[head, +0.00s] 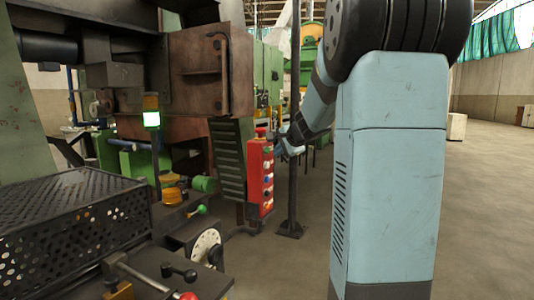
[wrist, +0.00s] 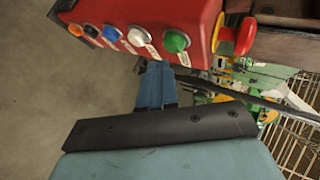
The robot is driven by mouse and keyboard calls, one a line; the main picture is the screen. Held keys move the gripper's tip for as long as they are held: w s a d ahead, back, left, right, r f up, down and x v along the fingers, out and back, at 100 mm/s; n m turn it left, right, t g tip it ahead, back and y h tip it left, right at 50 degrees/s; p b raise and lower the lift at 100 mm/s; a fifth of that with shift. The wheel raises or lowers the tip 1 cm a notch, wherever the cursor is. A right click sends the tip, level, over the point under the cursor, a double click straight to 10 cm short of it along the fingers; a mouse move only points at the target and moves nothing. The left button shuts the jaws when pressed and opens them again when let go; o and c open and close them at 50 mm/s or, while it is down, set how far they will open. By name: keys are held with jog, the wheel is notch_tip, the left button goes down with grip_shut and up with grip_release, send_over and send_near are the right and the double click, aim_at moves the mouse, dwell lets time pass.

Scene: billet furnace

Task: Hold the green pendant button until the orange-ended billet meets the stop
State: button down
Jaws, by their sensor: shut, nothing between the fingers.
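The red pendant box (head: 260,178) hangs upright left of my arm in the head view. In the wrist view its face carries a row of coloured buttons, with the green button (wrist: 176,41) at the row's right end beside a white one (wrist: 138,37). My gripper (head: 281,147) is shut and empty at the pendant's upper right side. In the wrist view my gripper (wrist: 155,66) shows just below the green and white buttons; I cannot tell whether it touches either. I cannot make out the orange-ended billet or the stop in either view.
A red mushroom knob (wrist: 243,36) on a yellow base sits at the pendant's end. A perforated black guard (head: 75,215) and levers stand front left. A dark post (head: 293,190) stands behind.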

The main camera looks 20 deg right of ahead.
jog(key=shift+w+a, duration=0.2)
jog(key=shift+w, duration=0.1)
jog(key=shift+w+a, duration=0.35)
jog(key=shift+w, duration=0.05)
dwell(1.0)
jog(key=shift+s+d, duration=0.1)
dwell(3.4)
jog(key=shift+s+d, duration=0.5)
jog(key=shift+s, duration=0.15)
jog(key=s+d, duration=0.1)
jog(key=s, duration=0.1)
jog(key=s+d, duration=0.2)
dwell(0.5)
dwell(0.3)
